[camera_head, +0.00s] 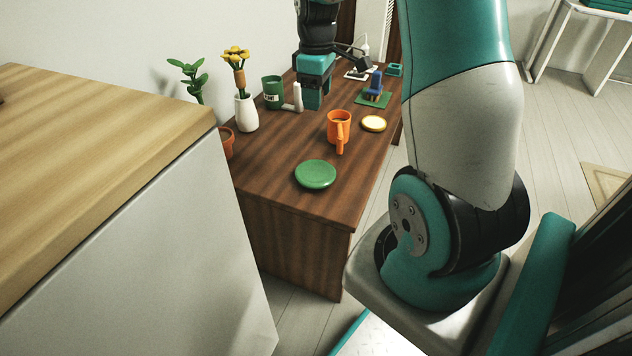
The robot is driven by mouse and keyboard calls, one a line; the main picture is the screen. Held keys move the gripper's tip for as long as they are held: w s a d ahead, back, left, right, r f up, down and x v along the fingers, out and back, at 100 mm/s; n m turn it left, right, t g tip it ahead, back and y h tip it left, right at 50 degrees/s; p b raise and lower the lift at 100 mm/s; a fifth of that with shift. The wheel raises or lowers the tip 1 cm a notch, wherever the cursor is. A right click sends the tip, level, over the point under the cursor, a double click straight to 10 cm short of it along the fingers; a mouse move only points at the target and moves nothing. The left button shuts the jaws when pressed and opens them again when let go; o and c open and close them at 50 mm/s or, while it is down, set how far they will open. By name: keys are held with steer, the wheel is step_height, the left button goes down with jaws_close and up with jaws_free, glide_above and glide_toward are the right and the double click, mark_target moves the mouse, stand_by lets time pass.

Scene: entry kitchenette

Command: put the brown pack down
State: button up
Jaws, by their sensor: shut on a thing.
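My gripper (312,98), teal with a black wrist above it, points down over the far part of the dark brown wooden table (262,205). It is low, between a green canister and a blue object on a green base. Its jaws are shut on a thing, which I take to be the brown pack. I cannot make out the pack itself; the gripper and the dark wood hide it. I cannot tell whether it touches the tabletop.
Close by stand the green canister (272,92), a white object (297,98) and the blue object (375,82). Bare wood lies left of the mug.

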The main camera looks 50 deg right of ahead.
mark_target(317, 172)
step_height(317, 172, down, 20)
steer(key=b, duration=0.7)
steer(key=shift+r, duration=0.1)
steer(key=o, duration=0.9)
step_height(317, 172, up, 12)
steer(key=p, duration=0.5)
